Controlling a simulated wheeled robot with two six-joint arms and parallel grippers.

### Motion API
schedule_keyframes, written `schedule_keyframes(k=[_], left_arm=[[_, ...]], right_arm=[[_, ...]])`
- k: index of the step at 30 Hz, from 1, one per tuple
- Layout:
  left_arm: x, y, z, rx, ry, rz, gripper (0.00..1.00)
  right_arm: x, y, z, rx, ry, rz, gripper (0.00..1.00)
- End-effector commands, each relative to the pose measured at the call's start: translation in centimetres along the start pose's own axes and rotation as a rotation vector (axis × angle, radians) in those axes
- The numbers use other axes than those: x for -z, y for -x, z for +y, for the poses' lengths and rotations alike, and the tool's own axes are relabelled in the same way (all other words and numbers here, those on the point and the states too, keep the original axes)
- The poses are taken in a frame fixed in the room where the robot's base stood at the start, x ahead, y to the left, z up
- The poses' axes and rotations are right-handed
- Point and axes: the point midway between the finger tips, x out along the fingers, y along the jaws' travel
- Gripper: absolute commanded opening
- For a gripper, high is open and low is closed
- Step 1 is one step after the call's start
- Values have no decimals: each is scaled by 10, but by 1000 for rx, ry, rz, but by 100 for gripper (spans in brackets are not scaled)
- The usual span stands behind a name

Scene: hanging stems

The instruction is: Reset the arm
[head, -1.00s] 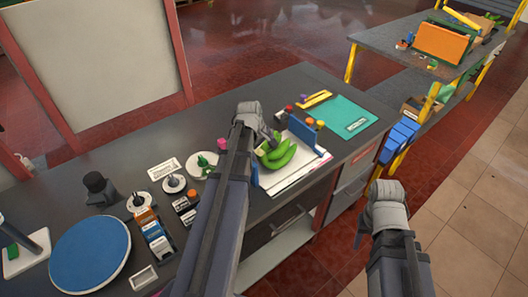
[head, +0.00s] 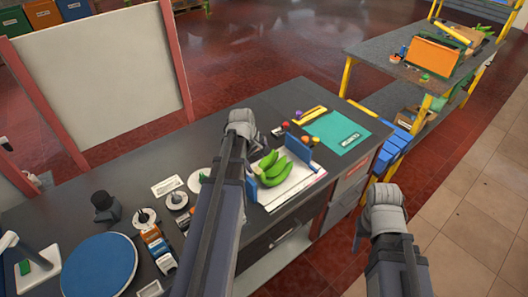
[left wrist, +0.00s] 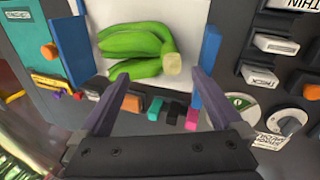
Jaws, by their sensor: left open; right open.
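A bunch of green bananas (head: 270,168) lies on a white sheet (head: 300,183) on the dark counter, between two upright blue panels (head: 300,142). It also shows in the left wrist view (left wrist: 135,42), stem end towards the right. My left gripper (left wrist: 160,84) is open and empty, with its fingers apart at the near side of the bananas in that view. In the head view its fingers are mostly hidden behind my left arm. My right gripper (head: 360,236) is open and empty, beyond the counter's right side, its fingers partly hidden by the wrist.
A teal mat (head: 338,132) lies right of the bananas. A blue disc (head: 100,266), a black knob-like object (head: 104,207) and several small boxes and round pieces stand on the left. A shelf unit (head: 385,66) stands at the back right. Tiled floor is clear on the right.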

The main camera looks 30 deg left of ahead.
Motion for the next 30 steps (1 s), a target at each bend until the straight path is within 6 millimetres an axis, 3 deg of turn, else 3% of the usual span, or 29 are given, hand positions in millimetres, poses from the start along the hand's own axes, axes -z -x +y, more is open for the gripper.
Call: schedule_keyframes(k=[7, 10, 14, 16, 21, 25, 30], left_arm=[[-3, -2, 0, 2, -11, -1, 100], [-24, -5, 3, 19, -89, -10, 100], [-83, -13, 5, 70, -329, -38, 100], [-124, -17, 3, 107, -506, -58, 100], [-213, -22, -14, 192, -934, -107, 100], [-266, -20, -34, 249, -1226, -143, 100], [-310, -17, -56, 304, -1502, -178, 100]], right_arm=[[0, -1, 0, 0, 0, 0, 50], [0, -3, 0, 0, 0, 0, 50], [0, -8, -1, 0, 0, 0, 50], [1, -10, -1, 0, 0, 0, 50], [1, -16, -2, 0, -1, 0, 50], [1, -20, -2, 0, -1, 0, 50], [1, -24, -2, 0, -1, 0, 50]])
